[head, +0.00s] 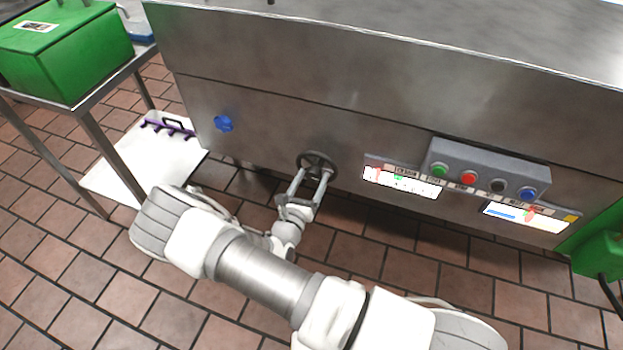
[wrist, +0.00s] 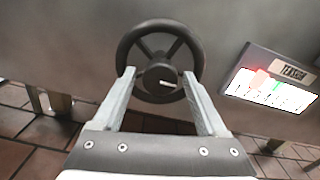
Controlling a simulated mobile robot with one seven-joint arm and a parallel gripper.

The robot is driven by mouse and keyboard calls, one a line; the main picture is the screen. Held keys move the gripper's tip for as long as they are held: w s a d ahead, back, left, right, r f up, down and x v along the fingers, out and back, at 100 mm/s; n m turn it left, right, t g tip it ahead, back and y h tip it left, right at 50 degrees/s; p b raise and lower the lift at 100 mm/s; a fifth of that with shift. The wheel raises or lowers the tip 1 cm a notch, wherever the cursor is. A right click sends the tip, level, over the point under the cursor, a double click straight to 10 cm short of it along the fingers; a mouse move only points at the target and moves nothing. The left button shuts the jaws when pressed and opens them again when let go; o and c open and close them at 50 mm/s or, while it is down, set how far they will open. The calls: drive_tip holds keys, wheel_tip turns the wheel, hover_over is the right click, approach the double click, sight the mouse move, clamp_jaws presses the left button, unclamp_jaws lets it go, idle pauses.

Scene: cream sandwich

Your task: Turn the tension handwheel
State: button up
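The dark tension handwheel (head: 318,153) is on the steel front panel of the machine, left of the display. In the wrist view the handwheel (wrist: 160,27) faces me, with spokes and a round hub carrying a pale mark. My gripper (head: 313,173) is open at the wheel. In the wrist view its two fingers (wrist: 159,74) lie on either side of the hub and overlap the left and right of the wheel. Nothing is clamped between them. I cannot tell whether the fingertips touch the wheel.
A lit display labelled tension (wrist: 272,88) is right of the wheel. A control box (head: 487,172) with coloured buttons is farther right. A blue knob (head: 223,123) is to the left. A steel table (head: 95,107) bears a green box (head: 65,55). Tiled floor lies below.

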clamp_jaws()
drive_tip(key=shift+m, duration=0.3)
drive_tip(key=m+p, duration=0.3)
drive_tip(key=m, duration=0.2)
drive_tip(key=shift+r, duration=0.1)
drive_tip(key=m+p, duration=0.2)
drive_tip(key=m, duration=0.4)
drive_tip(key=shift+m+p, duration=0.3)
drive_tip(key=shift+p, duration=0.1)
drive_tip(key=m+p, duration=0.1)
drive_tip(key=m, duration=0.3)
drive_tip(key=shift+a+m+p, duration=0.1)
drive_tip(key=shift+m+p, duration=0.2)
drive_tip(key=m+p, duration=0.1)
drive_tip(key=m, duration=0.3)
drive_tip(key=shift+m+p, duration=0.3)
drive_tip(key=shift+p, duration=0.05)
drive_tip(key=m+p, duration=0.1)
drive_tip(key=m, duration=0.3)
drive_tip(key=shift+r+p, duration=0.1)
drive_tip(key=shift+p, duration=0.2)
drive_tip(key=shift+m+p, duration=0.7)
drive_tip(key=shift+m, duration=1.4)
